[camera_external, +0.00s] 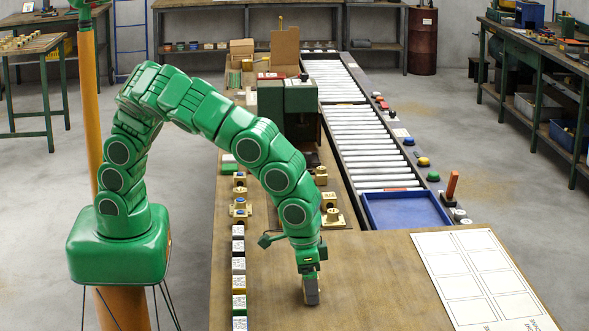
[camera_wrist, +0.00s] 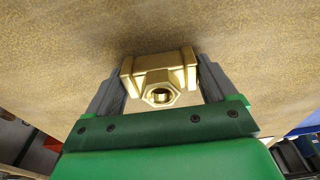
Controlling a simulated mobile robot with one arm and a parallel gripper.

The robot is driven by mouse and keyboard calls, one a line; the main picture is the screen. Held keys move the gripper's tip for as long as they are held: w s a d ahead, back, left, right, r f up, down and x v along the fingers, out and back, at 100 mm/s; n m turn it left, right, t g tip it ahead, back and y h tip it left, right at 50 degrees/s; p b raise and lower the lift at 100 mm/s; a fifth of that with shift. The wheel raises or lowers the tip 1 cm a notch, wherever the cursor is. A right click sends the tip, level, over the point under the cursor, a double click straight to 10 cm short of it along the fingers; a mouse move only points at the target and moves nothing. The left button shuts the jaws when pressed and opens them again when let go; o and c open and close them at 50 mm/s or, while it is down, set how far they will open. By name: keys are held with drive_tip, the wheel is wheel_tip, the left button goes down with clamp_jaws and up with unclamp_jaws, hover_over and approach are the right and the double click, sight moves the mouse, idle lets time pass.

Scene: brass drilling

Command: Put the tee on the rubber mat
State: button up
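The brass tee (camera_wrist: 160,77) is between the two fingers of my gripper (camera_wrist: 158,75) in the wrist view, with its hexagonal threaded opening facing the camera. Both fingers appear to touch its ends. In the external view my gripper (camera_external: 311,292) points down, low over the front part of the wooden table (camera_external: 370,285). The tee is hidden there by the gripper. I cannot make out a rubber mat for certain in either view.
A row of small labelled blocks (camera_external: 239,265) runs left of the gripper. Brass fittings (camera_external: 332,218) stand behind it. A blue tray (camera_external: 405,210) ends the roller conveyor (camera_external: 365,140). A white sheet with printed boxes (camera_external: 485,278) lies right. The table between gripper and sheet is clear.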

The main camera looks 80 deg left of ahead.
drive_tip(key=c, duration=0.7)
drive_tip(key=shift+c, duration=0.2)
drive_tip(key=shift+r, duration=0.1)
drive_tip(key=shift+r, duration=0.6)
drive_tip(key=s+a+r, duration=0.8)
drive_tip(key=s+r, duration=0.3)
drive_tip(key=shift+s+a+r, duration=0.15)
drive_tip(key=shift+r, duration=0.15)
